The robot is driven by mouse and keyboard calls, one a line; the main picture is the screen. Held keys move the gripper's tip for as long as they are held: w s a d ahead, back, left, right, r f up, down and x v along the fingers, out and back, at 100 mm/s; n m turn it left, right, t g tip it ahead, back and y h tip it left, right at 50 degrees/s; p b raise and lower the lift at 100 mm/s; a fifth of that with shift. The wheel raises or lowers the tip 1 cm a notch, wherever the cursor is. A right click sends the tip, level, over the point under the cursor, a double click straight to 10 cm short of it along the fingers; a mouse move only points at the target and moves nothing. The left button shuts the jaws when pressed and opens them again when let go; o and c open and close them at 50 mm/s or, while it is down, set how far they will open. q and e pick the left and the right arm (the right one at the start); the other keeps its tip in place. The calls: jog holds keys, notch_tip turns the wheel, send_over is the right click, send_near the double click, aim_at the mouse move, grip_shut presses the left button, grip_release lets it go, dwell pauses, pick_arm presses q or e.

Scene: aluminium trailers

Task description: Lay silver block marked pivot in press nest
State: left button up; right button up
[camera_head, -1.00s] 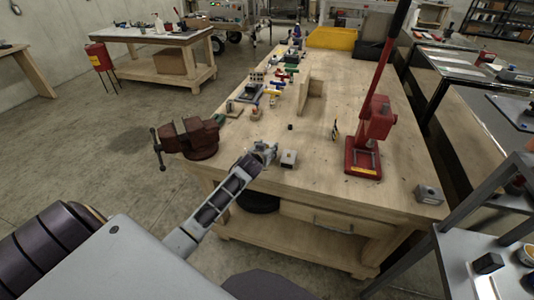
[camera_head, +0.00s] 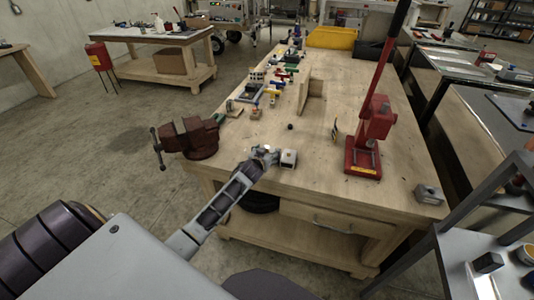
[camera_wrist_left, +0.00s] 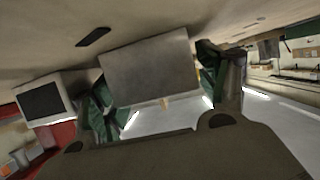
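A silver block (camera_head: 289,158) stands on the workbench near its front edge. No marking on it can be read. My left gripper (camera_head: 272,155) is low over the bench, right up against the block's left side. In the left wrist view the block's flat grey face (camera_wrist_left: 150,68) lies between the two fingers (camera_wrist_left: 163,100), with green pads on either side. The fingers are spread apart; firm contact on both sides does not show. The red lever press (camera_head: 365,145) stands farther right on the bench; its nest cannot be made out. My right gripper is out of view.
Another silver block (camera_head: 428,194) sits at the bench's right front corner. A red-brown vise (camera_head: 192,138) is at the left edge. A small black piece (camera_head: 290,127) and a wooden upright (camera_head: 310,92) lie behind. Bench (camera_head: 325,185) is clear between the block and the press.

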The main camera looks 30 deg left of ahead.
pick_arm(q)
jog(key=shift+r, duration=0.15)
jog(key=shift+v, duration=6)
jog(key=shift+o, duration=0.4)
